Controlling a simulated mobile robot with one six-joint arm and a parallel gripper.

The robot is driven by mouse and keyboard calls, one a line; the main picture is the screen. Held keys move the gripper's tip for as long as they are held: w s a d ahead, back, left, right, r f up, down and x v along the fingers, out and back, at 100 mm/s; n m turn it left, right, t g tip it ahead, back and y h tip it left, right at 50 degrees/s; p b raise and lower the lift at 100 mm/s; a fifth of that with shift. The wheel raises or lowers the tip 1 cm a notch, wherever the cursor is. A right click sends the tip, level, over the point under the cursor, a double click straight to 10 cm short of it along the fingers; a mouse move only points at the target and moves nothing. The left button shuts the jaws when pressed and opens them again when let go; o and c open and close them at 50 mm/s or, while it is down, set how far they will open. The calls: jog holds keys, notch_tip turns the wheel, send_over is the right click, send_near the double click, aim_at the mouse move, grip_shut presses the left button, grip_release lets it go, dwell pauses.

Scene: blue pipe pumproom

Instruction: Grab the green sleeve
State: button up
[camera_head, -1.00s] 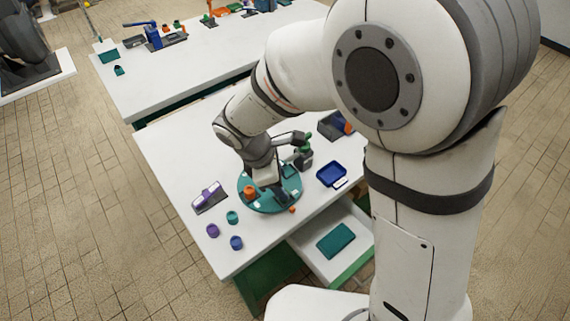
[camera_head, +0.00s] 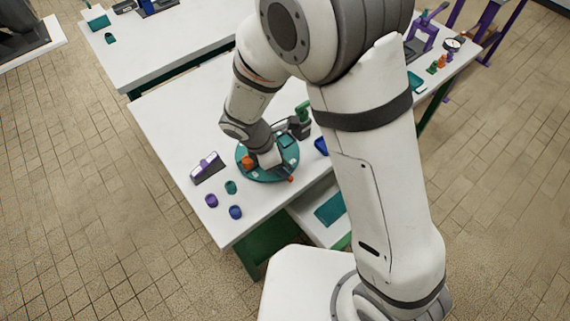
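A small teal-green ring-like sleeve (camera_head: 231,187) stands on the white table, left of the round teal turntable (camera_head: 246,175). A purple sleeve (camera_head: 211,200) and a blue sleeve (camera_head: 235,211) stand close to it. My gripper (camera_head: 272,166) is over the turntable, to the right of the teal-green sleeve and apart from it. My wrist hides its fingertips, so I cannot tell whether they are open or hold anything. An orange piece (camera_head: 248,162) sits on the turntable beside my gripper.
A purple-topped fixture (camera_head: 207,167) stands left of the turntable. A green-topped device (camera_head: 302,112) is behind it, and a blue tray (camera_head: 321,146) is partly hidden by my arm. An open drawer holds a teal item (camera_head: 330,208).

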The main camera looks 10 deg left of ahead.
jog(key=c, duration=1.1)
